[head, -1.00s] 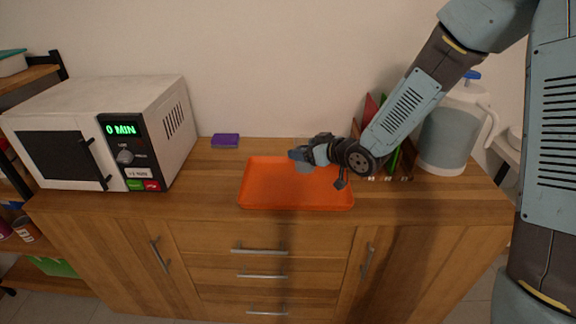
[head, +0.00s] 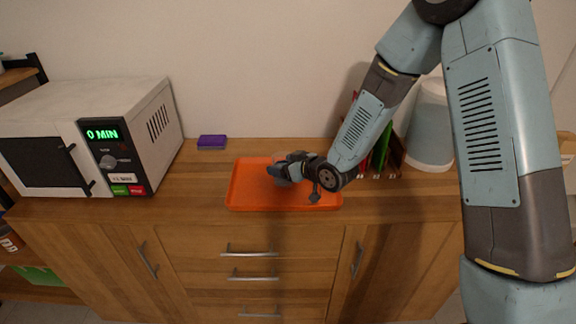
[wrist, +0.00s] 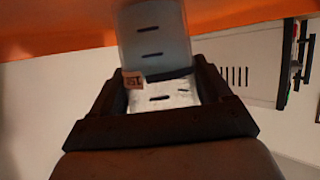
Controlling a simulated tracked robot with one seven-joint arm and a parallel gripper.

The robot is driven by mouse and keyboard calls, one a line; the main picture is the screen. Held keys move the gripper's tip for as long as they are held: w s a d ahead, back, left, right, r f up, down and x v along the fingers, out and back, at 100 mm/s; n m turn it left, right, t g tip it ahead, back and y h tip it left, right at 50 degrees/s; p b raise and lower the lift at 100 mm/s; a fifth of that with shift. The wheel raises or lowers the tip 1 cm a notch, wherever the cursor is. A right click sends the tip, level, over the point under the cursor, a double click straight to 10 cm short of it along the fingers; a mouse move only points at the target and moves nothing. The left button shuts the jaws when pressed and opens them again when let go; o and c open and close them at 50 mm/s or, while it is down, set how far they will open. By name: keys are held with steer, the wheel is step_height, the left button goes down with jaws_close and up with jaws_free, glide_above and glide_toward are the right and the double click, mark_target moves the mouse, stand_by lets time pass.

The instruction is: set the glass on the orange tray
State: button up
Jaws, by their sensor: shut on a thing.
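The orange tray (head: 245,195) lies flat on the wooden cabinet top, and its orange surface fills the top of the wrist view (wrist: 60,35). In the head view the glass is mostly hidden by my gripper. I cannot tell whether its base touches the tray.
A white microwave (head: 125,115) stands on the left, with a purple block (head: 212,142) beside it at the back. The tray's left part is bare.

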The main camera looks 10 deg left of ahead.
steer(key=shift+a+f, duration=0.1)
steer(key=o, duration=1.4)
